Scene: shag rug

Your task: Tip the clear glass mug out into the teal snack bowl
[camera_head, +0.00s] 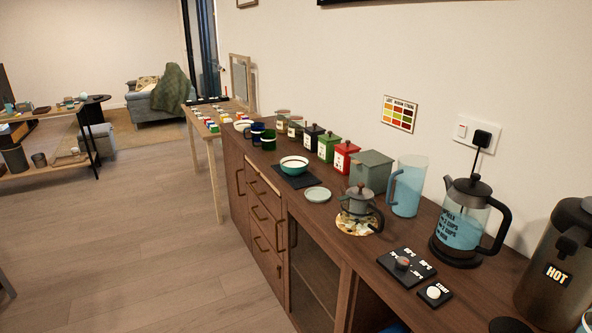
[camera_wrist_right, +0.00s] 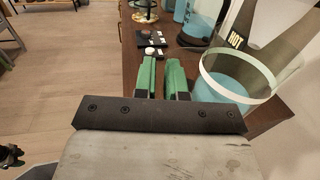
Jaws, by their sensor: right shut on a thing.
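The teal snack bowl (camera_head: 294,163), white inside, sits on a dark mat in the middle of the sideboard in the head view. In the right wrist view, the clear glass mug (camera_wrist_right: 262,90) is large at the right, see-through, with a pale band and a bluish lower part. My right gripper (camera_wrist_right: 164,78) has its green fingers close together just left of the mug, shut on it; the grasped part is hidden. My right gripper does not show in the head view. A dark shape at the lower left of the wrist view may be my left gripper (camera_wrist_right: 11,157), too cut off to read.
A HOT dispenser (camera_head: 557,265), a kettle (camera_head: 462,222), a clear pitcher (camera_head: 407,187) and a small pot (camera_head: 357,205) stand along the sideboard. A button panel (camera_head: 405,266) lies near the front edge. A pale green saucer (camera_head: 317,195) lies near the bowl. Open floor lies left.

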